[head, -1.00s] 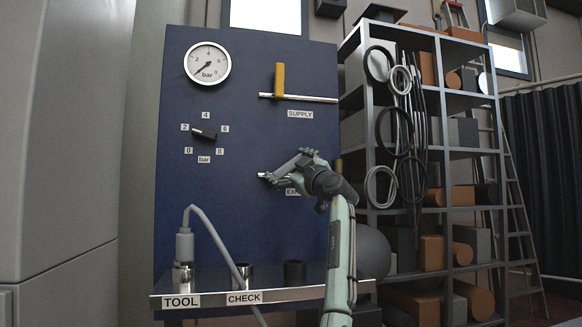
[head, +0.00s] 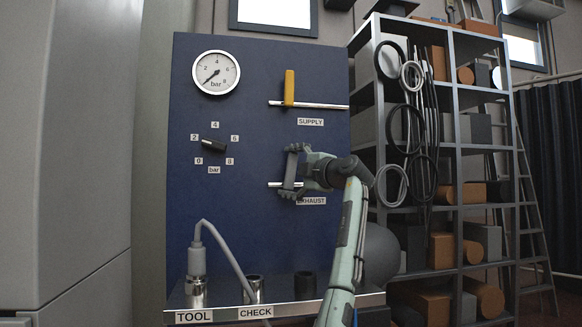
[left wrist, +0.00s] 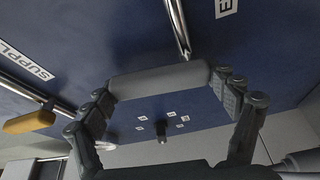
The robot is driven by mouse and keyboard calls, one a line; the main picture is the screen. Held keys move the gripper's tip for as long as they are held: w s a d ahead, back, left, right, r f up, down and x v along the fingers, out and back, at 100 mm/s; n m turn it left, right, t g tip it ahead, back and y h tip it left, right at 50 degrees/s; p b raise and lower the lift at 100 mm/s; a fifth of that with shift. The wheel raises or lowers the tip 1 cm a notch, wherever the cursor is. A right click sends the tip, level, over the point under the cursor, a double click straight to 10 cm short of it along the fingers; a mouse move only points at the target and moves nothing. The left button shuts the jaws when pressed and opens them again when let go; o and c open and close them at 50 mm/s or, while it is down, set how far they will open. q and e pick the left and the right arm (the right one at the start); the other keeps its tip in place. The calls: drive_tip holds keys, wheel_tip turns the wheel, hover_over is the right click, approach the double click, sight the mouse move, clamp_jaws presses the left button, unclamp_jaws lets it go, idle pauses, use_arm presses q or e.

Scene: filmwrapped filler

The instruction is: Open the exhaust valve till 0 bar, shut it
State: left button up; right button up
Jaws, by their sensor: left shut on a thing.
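The grey exhaust valve lever (head: 291,170) stands nearly upright, across its horizontal pipe (head: 274,184), above the EXHAUST label (head: 312,201). My left gripper (head: 293,171) is at it, with one finger near each end. In the left wrist view, the grey lever (left wrist: 160,80) spans between the two fingertips, across the pipe (left wrist: 178,28). The pressure gauge (head: 216,72) at the panel's upper left has its needle at lower left, near the low end of the scale. My right gripper is not in view.
The yellow supply lever (head: 289,87) stands upright above its label. A black selector knob (head: 213,144) points towards 2. A ledge (head: 255,311) below carries a plugged TOOL hose (head: 197,262) and sockets. A shelf rack (head: 455,120) with hanging hoses stands at right.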

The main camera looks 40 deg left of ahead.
use_arm(q)
drive_tip(key=shift+s+a+n+p, duration=0.25)
drive_tip(key=shift+n+p, duration=0.1)
drive_tip(key=shift+n, duration=0.55)
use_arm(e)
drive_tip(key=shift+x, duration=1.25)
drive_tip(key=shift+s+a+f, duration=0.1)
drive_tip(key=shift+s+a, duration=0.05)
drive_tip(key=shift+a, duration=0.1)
use_arm(q)
drive_tip(key=o, duration=1.5)
drive_tip(key=shift+o, duration=0.2)
drive_tip(key=shift+d, duration=0.1)
drive_tip(key=v, duration=1.2)
drive_tip(key=shift+r, duration=0.3)
